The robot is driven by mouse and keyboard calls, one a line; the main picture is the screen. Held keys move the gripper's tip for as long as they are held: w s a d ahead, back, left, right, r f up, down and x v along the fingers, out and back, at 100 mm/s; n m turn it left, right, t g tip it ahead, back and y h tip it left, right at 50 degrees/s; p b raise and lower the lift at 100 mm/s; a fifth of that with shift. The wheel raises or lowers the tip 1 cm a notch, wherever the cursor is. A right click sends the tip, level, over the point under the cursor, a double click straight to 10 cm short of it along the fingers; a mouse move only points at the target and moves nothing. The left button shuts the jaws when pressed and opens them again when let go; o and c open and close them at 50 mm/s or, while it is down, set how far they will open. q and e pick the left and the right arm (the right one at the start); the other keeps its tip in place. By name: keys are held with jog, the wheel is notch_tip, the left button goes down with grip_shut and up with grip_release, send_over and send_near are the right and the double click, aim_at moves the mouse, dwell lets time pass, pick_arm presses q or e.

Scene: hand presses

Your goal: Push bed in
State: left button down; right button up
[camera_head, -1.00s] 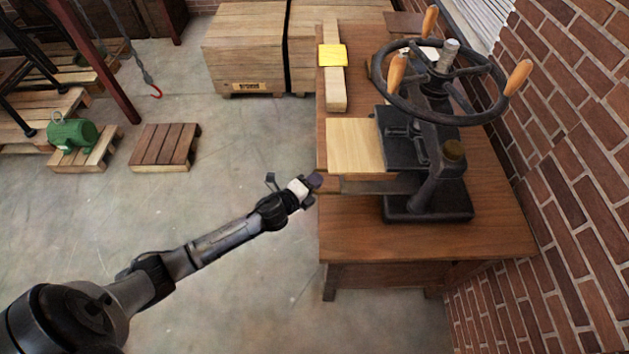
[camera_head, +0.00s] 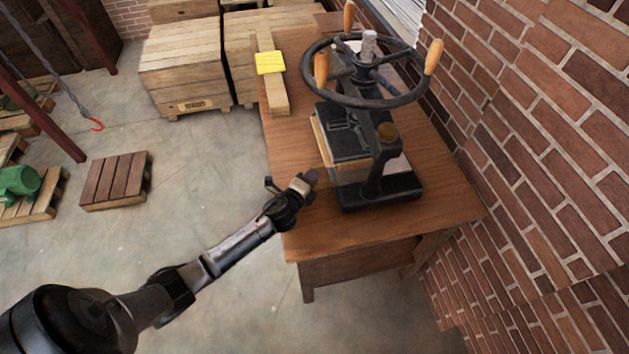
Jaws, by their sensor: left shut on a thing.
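The hand press (camera_head: 375,185) stands on the wooden table (camera_head: 430,210), with a black frame and a large black handwheel (camera_head: 335,70) that has wooden handles. Its light wooden bed (camera_head: 320,140) sits inside the press under the black plate, and only a narrow edge shows on the left side. My left gripper (camera_head: 308,180) is shut and is at the press's left side, close to the bed's front left end. Whether it touches the bed I cannot tell, and what is between its fingers is too small to see. My right gripper is not in view.
A wooden beam (camera_head: 278,98) with a yellow block (camera_head: 269,62) lies at the table's back left. A brick wall (camera_head: 520,130) rises close on the right. A large crate (camera_head: 185,65) stands behind.

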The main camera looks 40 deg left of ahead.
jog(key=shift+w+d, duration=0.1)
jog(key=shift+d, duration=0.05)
pick_arm(q)
jog(key=c, duration=1.6)
grip_release()
jog(key=shift+f, duration=0.1)
jog(key=o, duration=0.4)
jog(key=shift+w+d, duration=0.15)
jog(key=shift+w, duration=0.05)
jog(key=shift+o, duration=0.2)
jog(key=shift+s, duration=0.1)
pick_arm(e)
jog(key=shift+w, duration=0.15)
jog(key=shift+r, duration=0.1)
pick_arm(q)
jog(key=p+v, duration=0.2)
jog(key=v, duration=1.1)
jog(key=shift+s, duration=0.4)
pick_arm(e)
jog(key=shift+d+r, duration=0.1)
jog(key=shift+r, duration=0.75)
